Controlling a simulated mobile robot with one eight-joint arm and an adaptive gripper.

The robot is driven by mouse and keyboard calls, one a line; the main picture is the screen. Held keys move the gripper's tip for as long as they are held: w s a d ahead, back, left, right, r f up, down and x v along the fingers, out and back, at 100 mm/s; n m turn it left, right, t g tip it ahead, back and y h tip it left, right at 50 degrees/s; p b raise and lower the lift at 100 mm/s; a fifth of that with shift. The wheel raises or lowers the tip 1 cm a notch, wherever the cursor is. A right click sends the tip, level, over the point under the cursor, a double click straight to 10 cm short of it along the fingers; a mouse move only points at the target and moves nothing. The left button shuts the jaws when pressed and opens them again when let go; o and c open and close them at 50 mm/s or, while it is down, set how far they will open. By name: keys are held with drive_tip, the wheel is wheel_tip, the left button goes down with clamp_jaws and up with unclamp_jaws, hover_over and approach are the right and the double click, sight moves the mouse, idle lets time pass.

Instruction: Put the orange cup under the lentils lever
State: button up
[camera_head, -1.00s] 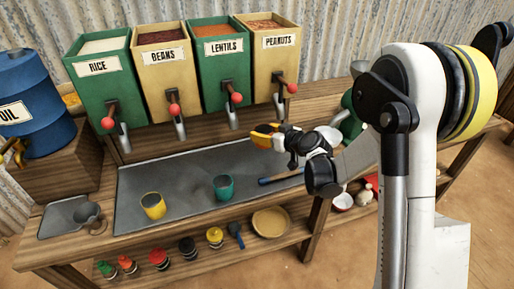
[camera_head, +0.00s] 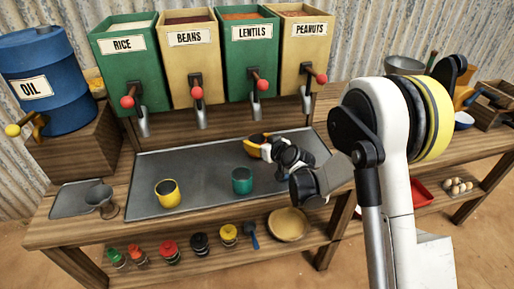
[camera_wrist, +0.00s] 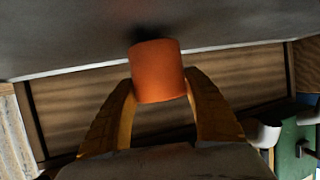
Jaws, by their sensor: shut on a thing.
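My gripper (camera_head: 257,147) is shut on the orange cup, with its yellow fingers on either side. The orange cup (camera_wrist: 158,72) shows clearly between the fingers in the wrist view, with a dark shadow on the tray right by its far end. In the head view the fingers and wrist mostly hide the cup. The lentils bin (camera_head: 250,50) has a lever with a red knob (camera_head: 263,86) and a grey spout (camera_head: 256,108). The gripper and cup appear below this spout, over the metal tray (camera_head: 205,160). I cannot tell whether the cup touches the tray.
A yellow cup (camera_head: 167,193) and a teal cup (camera_head: 242,181) stand on the tray in front. The rice (camera_head: 122,60), beans (camera_head: 189,55) and peanuts (camera_head: 306,45) bins have their own levers. A blue oil drum (camera_head: 38,80) stands at the left.

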drive_tip(key=shift+f, duration=0.6)
drive_tip(key=shift+r, duration=0.15)
drive_tip(key=o, duration=1.1)
